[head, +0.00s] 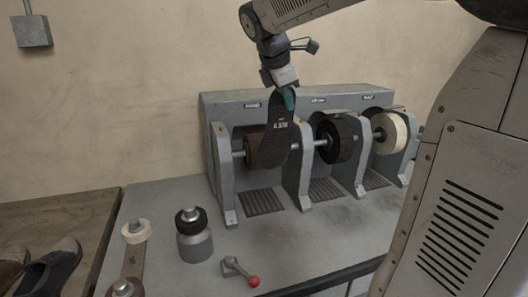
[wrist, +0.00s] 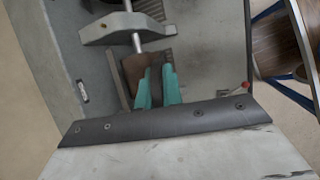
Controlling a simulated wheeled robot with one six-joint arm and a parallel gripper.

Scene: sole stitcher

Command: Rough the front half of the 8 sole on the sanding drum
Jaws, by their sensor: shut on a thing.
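My gripper (head: 287,97) is shut on the dark sole (head: 275,138), at its upper end. The sole hangs down from the teal fingers, slightly tilted, with small pale printing that I cannot read clearly. The brown sanding drum (head: 253,151) is on the left shaft of the grey machine. The sole overlaps its right side in the head view; I cannot tell whether they touch. In the wrist view, my teal gripper fingers (wrist: 158,88) are close together beside the brown drum (wrist: 133,70). The sole is hard to make out there.
A black wheel (head: 338,138) and a white wheel (head: 390,133) sit right of the sanding drum, between grey uprights. A grey pot (head: 194,244), a red-knobbed lever (head: 240,270) and a belt on rollers (head: 132,262) stand in front. Dark shoes (head: 48,270) lie at left.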

